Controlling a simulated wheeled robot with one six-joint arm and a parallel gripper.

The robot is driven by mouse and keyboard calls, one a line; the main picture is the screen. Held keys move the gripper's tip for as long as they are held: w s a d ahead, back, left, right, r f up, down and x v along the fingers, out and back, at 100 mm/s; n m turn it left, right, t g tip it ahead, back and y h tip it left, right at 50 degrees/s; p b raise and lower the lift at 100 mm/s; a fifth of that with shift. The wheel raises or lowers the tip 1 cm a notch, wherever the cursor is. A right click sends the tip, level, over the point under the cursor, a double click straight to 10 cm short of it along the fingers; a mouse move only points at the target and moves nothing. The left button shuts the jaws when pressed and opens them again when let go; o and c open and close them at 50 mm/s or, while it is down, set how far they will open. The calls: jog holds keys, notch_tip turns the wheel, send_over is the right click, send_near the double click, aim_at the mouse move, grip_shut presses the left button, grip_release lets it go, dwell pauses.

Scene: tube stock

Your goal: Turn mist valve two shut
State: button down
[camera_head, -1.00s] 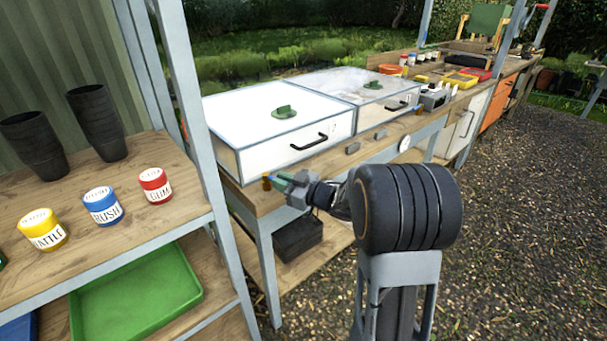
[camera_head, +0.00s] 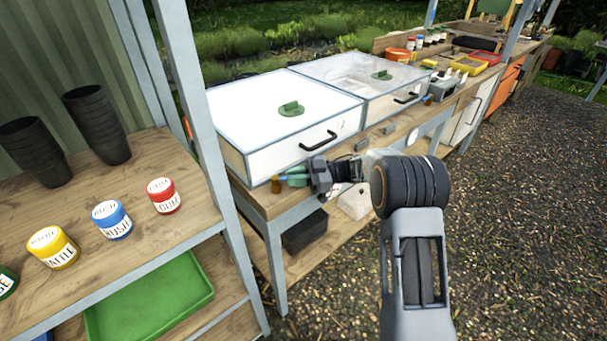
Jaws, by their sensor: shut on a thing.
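A small brass mist valve (camera_head: 275,185) stands at the near left corner of the bench, in front of the white-lidded box. My gripper (camera_head: 293,177), with green fingers, is right beside its brass body and shut on its handle; the fingers hide the handle. A second small valve with a blue handle (camera_head: 427,99) sits farther right along the bench, by the clear-lidded box. No number can be read on either valve, and how far the held handle is turned cannot be seen.
The white-lidded box (camera_head: 262,112) and clear-lidded box (camera_head: 350,75) stand on the bench behind my gripper. A shelf (camera_head: 130,225) with yellow, blue and red jars and black pots is at the left, its grey post near the bench. Gravel (camera_head: 510,220) is open at the right.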

jog(key=shift+a+g, duration=0.1)
jog(key=shift+g, duration=0.2)
jog(key=c, duration=1.3)
grip_release()
jog(key=shift+a, duration=0.1)
jog(key=shift+o, duration=0.9)
jog(key=shift+d, duration=0.2)
jog(key=w+d, duration=0.2)
jog(key=d, duration=1.1)
jog(key=shift+w+d, duration=0.15)
jog(key=shift+d, duration=0.15)
